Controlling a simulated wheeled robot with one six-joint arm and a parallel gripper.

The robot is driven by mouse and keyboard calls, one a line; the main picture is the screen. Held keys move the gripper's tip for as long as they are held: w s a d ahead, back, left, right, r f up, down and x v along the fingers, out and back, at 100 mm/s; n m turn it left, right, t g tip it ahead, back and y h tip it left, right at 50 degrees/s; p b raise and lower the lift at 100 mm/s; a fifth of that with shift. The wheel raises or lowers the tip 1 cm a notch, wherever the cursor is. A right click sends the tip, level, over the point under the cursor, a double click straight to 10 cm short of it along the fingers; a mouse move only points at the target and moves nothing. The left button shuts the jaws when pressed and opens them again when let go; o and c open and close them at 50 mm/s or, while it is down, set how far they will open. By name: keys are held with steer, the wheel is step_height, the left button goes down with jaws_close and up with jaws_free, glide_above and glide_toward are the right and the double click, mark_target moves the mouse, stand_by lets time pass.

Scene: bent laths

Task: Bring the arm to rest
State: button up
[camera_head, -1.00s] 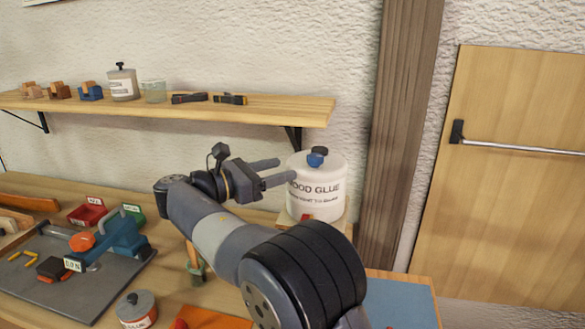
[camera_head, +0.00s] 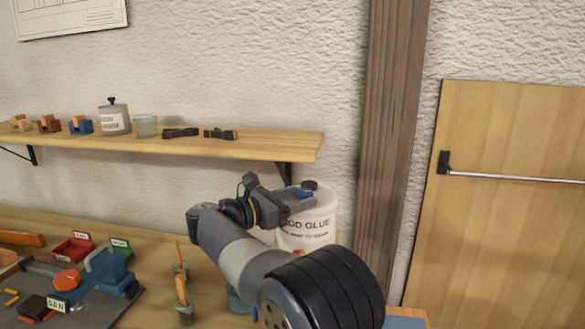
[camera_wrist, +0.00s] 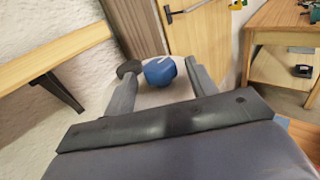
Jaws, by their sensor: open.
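My gripper (camera_head: 300,195) is open at the end of my raised arm, in front of the upper part of a white wood glue tub (camera_head: 308,227). In the wrist view the two fingers of my gripper (camera_wrist: 160,66) stand apart. A blue knob (camera_wrist: 160,72) shows between them, with a dark round knob beside it; I cannot tell how far beyond the fingers these lie. Nothing is seen clamped. My arm hides part of the tub and the bench behind it.
A wall shelf (camera_head: 220,146) with a grey jar (camera_head: 114,118), a glass and clamps is left of my gripper. A wooden post (camera_head: 385,150) and a door panel (camera_head: 510,220) stand to the right. Below, the bench holds a red bin (camera_head: 73,250) and cups with sticks.

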steer(key=x, duration=0.2)
steer(key=shift+w+d, duration=0.2)
steer(key=shift+d, duration=0.1)
steer(key=shift+f+b, duration=0.1)
steer(key=shift+b, duration=0.25)
steer(key=shift+a+t, duration=0.15)
steer(key=shift+t, duration=0.15)
steer(key=shift+r, duration=0.25)
